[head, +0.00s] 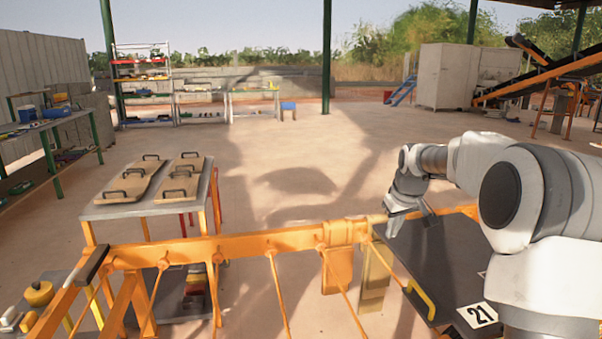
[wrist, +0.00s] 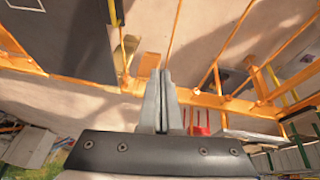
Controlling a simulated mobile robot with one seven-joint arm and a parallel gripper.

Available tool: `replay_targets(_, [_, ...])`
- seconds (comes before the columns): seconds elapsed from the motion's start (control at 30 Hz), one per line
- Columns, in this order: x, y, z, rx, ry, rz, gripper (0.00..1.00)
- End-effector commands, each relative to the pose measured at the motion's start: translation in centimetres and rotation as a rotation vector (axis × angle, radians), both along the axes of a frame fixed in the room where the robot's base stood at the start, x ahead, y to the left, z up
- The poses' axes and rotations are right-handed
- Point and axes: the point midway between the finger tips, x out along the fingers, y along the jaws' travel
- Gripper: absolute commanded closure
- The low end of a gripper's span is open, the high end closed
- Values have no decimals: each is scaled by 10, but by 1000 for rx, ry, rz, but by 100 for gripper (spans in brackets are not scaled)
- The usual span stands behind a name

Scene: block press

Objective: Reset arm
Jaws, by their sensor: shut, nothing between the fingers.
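My arm comes in from the right of the head view and bends down.
An orange bar frame (head: 230,244) with thin rods crosses the front. A table (head: 120,211) with handled wooden boards (head: 182,178) stands at left. The panel has a yellow handle (head: 423,300) and a "21" label (head: 477,315). The middle floor (head: 290,150) is open.

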Motion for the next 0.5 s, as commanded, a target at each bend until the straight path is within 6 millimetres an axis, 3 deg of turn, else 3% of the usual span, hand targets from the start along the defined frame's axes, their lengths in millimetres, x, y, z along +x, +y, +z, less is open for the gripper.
replay_targets(0.03, [-16, 9, 22, -12, -3, -2, 100])
replay_targets(0.2, [-70, 32, 68, -31, -8, -29, 100])
replay_targets(0.5, [-176, 60, 123, -33, -32, -99, 100])
